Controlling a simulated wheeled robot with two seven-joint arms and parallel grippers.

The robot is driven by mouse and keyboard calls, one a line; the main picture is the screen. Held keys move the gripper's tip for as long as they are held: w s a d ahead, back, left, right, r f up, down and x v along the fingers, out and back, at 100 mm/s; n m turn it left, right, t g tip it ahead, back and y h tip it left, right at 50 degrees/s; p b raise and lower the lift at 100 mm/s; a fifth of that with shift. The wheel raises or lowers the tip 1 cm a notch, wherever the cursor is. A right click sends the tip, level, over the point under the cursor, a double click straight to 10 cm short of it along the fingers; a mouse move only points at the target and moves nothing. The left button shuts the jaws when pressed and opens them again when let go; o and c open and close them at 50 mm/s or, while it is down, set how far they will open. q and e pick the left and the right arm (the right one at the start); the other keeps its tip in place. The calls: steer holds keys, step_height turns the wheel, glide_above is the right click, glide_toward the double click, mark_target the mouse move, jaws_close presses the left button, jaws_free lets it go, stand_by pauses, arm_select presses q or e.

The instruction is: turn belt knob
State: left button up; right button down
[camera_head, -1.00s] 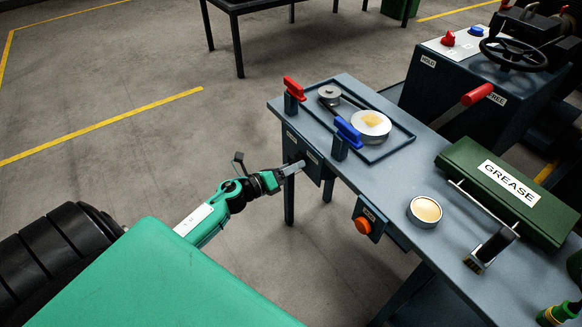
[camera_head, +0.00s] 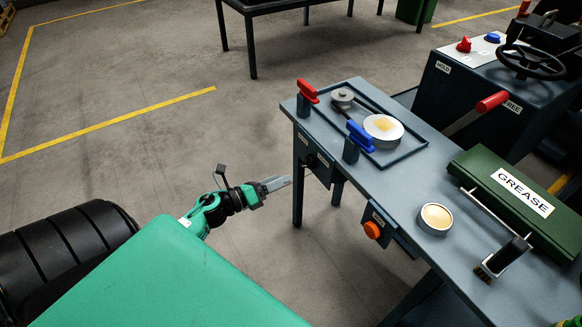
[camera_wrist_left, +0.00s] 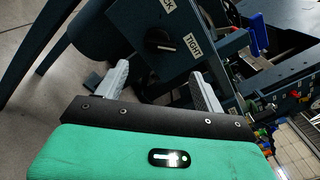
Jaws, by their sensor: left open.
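The belt knob (camera_wrist_left: 158,40) is a dark knob on a blue-grey panel (camera_wrist_left: 135,22). Lettering ending in "CK" is above it and a "TIGHT" label (camera_wrist_left: 193,46) beside it. In the head view the panel (camera_head: 322,168) hangs from the bench's front left, and the knob (camera_head: 311,161) is small and dark there. My left gripper (camera_head: 289,181) is open and empty, to the left of the panel and apart from it. In the left wrist view its fingers (camera_wrist_left: 160,70) stand on either side below the knob, with nothing between them. My right gripper is out of view.
The bench (camera_head: 405,185) carries a red handle (camera_head: 307,91), a blue handle (camera_head: 360,136), a round tin (camera_head: 435,218), a brush (camera_head: 503,257) and a green GREASE box (camera_head: 515,195). An orange button (camera_head: 372,230) is on its front.

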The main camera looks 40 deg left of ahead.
arm_select(q)
steer(key=shift+v, duration=2.55)
